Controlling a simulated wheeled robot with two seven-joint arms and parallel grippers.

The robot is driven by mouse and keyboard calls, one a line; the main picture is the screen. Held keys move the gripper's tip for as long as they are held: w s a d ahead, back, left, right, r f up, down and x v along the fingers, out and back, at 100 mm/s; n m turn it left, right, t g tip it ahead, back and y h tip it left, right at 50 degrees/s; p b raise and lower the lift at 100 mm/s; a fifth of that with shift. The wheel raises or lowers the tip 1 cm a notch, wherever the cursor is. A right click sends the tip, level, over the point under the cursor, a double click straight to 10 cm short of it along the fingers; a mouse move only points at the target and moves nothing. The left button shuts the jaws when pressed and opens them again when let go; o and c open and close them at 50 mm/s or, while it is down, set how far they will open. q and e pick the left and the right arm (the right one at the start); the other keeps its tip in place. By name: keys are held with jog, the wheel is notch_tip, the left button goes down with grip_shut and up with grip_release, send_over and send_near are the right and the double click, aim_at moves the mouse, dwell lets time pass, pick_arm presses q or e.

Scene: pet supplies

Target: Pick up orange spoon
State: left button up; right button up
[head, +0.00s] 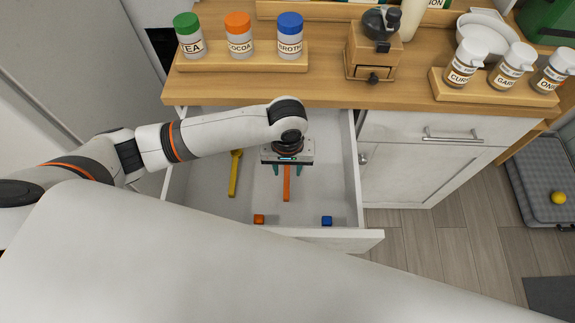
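The orange spoon (286,187) is in the open drawer (215,205), near its middle. Its handle points toward the drawer front, and its far end is hidden under my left gripper. My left gripper (288,170) points down over the spoon, with one teal finger on each side of the handle. The fingers are apart and look open, with gaps to the handle. I cannot tell how high the fingertips are above the drawer floor. My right gripper is not in view.
A yellow spoon (233,176) lies left in the drawer. An orange block (259,219) and a blue block (327,221) are by the drawer front. Above, the wooden counter (330,95) holds jars and a grinder (374,48). The closed cabinet (410,170) is right.

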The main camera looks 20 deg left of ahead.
aim_at(287, 179)
pick_arm(q)
jog(key=shift+a+f, duration=0.1)
jog(key=shift+f, duration=2.7)
grip_shut()
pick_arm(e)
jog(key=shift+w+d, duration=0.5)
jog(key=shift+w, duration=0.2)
